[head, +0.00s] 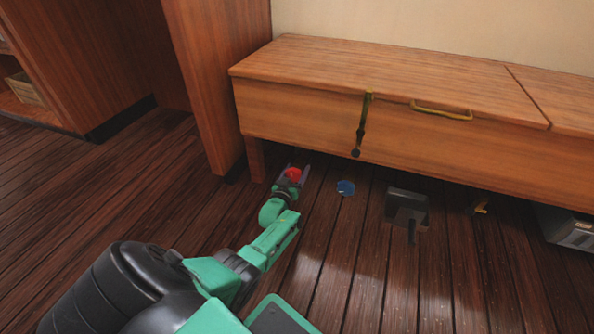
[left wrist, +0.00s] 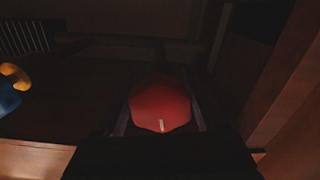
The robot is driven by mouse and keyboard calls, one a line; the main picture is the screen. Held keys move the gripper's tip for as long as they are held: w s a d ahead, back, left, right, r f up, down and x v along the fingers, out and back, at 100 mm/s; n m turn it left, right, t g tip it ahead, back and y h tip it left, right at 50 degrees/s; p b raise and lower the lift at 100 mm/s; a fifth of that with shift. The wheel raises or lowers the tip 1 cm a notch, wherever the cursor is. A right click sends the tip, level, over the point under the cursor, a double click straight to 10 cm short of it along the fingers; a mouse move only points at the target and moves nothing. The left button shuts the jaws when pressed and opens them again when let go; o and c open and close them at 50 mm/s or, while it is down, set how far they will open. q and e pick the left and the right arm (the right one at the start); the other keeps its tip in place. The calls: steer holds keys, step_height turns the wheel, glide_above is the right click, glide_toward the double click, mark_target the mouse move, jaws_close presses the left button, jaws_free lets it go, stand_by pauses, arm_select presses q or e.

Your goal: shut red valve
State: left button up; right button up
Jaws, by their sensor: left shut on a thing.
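The red valve (head: 293,174) is a small round red knob low down under the left end of the wooden bench. My left gripper (head: 291,176) reaches it and is shut on it. In the left wrist view the red valve (left wrist: 160,104) fills the space between the two fingers of my left gripper (left wrist: 165,118), with a small pale mark on its near face. What the valve is mounted on is hidden in the dark. My right gripper does not show.
A blue valve (head: 345,187) is right of the red one. A dark box with a handle (head: 407,208) and a yellow item (head: 481,205) lie farther right. The wooden bench (head: 300,112) overhangs them; its leg (head: 256,160) stands close left of my gripper.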

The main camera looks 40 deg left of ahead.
arm_select(q)
steer(key=shift+m, duration=1)
steer(key=o, duration=1.3)
